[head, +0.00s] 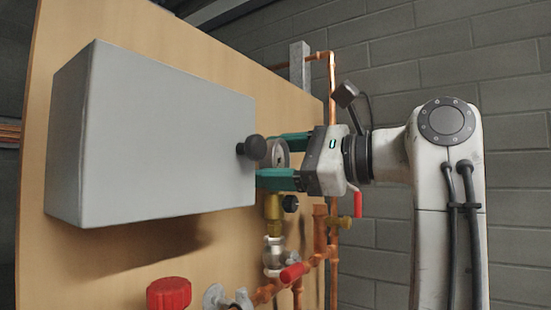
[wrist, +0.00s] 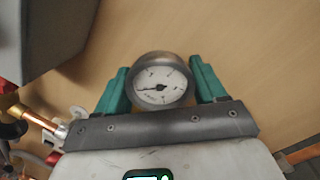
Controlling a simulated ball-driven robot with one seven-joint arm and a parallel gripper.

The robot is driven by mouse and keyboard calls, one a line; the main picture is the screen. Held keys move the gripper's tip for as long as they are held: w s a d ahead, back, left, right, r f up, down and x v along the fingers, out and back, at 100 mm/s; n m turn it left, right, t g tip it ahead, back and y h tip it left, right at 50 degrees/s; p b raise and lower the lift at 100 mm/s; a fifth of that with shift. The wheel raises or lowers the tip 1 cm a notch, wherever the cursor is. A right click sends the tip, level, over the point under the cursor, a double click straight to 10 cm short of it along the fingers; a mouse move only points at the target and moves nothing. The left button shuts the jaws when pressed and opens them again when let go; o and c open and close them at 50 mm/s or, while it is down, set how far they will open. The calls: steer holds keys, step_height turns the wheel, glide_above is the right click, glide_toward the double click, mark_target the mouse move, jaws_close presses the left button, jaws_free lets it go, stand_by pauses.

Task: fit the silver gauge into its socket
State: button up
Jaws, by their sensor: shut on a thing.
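The silver gauge (head: 279,153) is a round dial with a white face. It shows face-on in the wrist view (wrist: 160,80), between the two teal fingers. My gripper (head: 268,160) is shut on it, with one finger above and one below in the head view. A brass fitting (head: 274,207) stands upright just below the lower finger and may be the socket. The lower finger hides the gauge's underside, so I cannot tell whether gauge and fitting touch.
A large grey box (head: 150,140) with a black knob (head: 256,148) is close left of the fingers. A wooden board (head: 190,265) backs everything. Below are copper pipes (head: 322,235), a red-handled valve (head: 291,273) and a red knob (head: 168,293). A brick wall is behind my arm.

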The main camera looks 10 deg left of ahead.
steer(key=o, duration=1.4)
steer(key=v, duration=0.8)
steer(key=shift+d+b, duration=0.2)
steer(key=shift+b, duration=0.1)
stand_by(0.4)
stand_by(0.4)
